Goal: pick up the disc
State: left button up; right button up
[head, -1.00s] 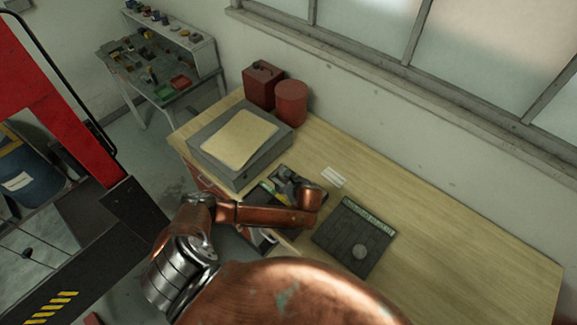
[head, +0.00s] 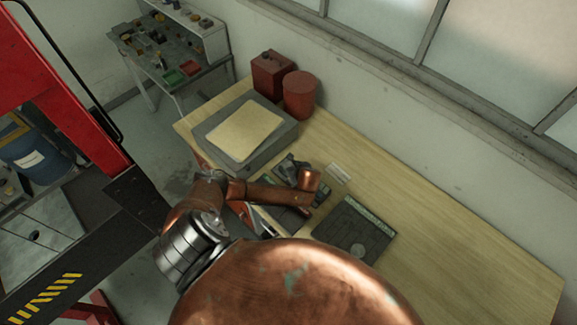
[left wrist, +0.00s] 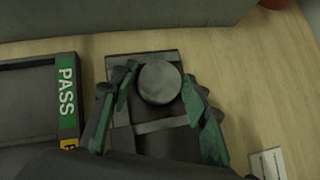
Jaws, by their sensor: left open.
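The disc (left wrist: 160,83) is dark grey and round. In the left wrist view it rests on a dark, divided tray (left wrist: 156,128). My left gripper (left wrist: 158,76) is open, with its green-sided fingers on either side of the disc; I cannot tell whether they touch it. In the head view my left gripper (head: 288,167) is low over the table beside the grey box, and the disc under it is hidden.
A tray with a green PASS label (left wrist: 66,92) lies left of the disc. The grey box (head: 205,148) and red containers (head: 300,95) stand behind. The table's right side is clear.

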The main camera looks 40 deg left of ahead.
pick_arm(q)
jog(key=c, duration=1)
jog(key=shift+c, duration=0.6)
jog(key=shift+w+r, duration=0.1)
